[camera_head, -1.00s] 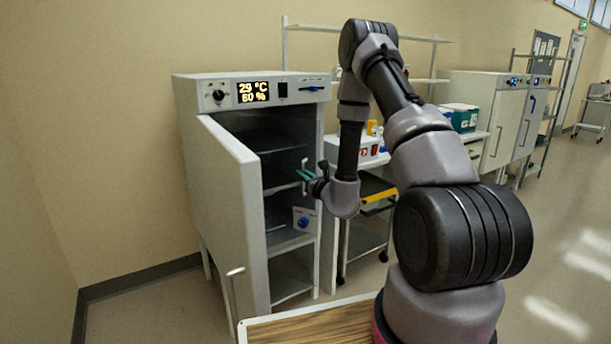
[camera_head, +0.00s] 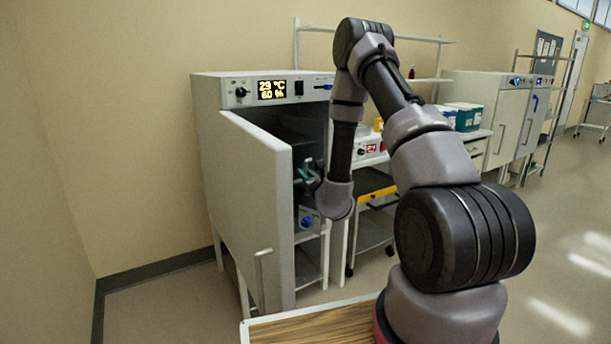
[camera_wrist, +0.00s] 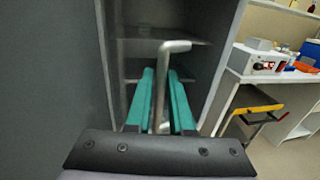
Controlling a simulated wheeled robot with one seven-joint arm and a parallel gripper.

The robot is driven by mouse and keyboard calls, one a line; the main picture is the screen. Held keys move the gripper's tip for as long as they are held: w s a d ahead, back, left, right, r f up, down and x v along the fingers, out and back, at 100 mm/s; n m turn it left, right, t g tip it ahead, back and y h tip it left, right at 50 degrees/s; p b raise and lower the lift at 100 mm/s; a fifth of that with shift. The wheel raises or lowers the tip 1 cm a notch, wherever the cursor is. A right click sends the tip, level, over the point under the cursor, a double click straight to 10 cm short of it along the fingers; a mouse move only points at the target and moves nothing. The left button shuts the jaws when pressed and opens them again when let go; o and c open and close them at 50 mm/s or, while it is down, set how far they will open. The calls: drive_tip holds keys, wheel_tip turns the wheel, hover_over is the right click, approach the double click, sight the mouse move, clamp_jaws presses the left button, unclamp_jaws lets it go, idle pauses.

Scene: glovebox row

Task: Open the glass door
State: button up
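The cabinet (camera_head: 207,130) stands with its thick white outer door (camera_head: 262,210) swung wide open. The glass door's pane is hard to make out, and I cannot tell its angle. Its metal handle (camera_wrist: 163,86) shows in the wrist view as a bent bar in front of the shelves. My gripper (camera_head: 305,174) is at the cabinet's front opening, right of the outer door. In the wrist view its two teal fingers (camera_wrist: 164,98) lie close on either side of the handle's bar and appear shut on it. The exact contact is partly hidden.
The outer door's panel (camera_wrist: 50,80) stands close on the left in the wrist view. A bench with an instrument (camera_wrist: 265,62) and a trolley with a yellow-edged tray (camera_head: 372,186) stand to the right. A wood-topped surface (camera_head: 315,325) is at the front.

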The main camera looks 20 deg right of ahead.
drive_tip(key=shift+o, duration=0.8)
drive_tip(key=shift+d, duration=0.1)
drive_tip(key=s+d, duration=0.1)
drive_tip(key=s, duration=0.9)
drive_tip(key=shift+s, duration=0.4)
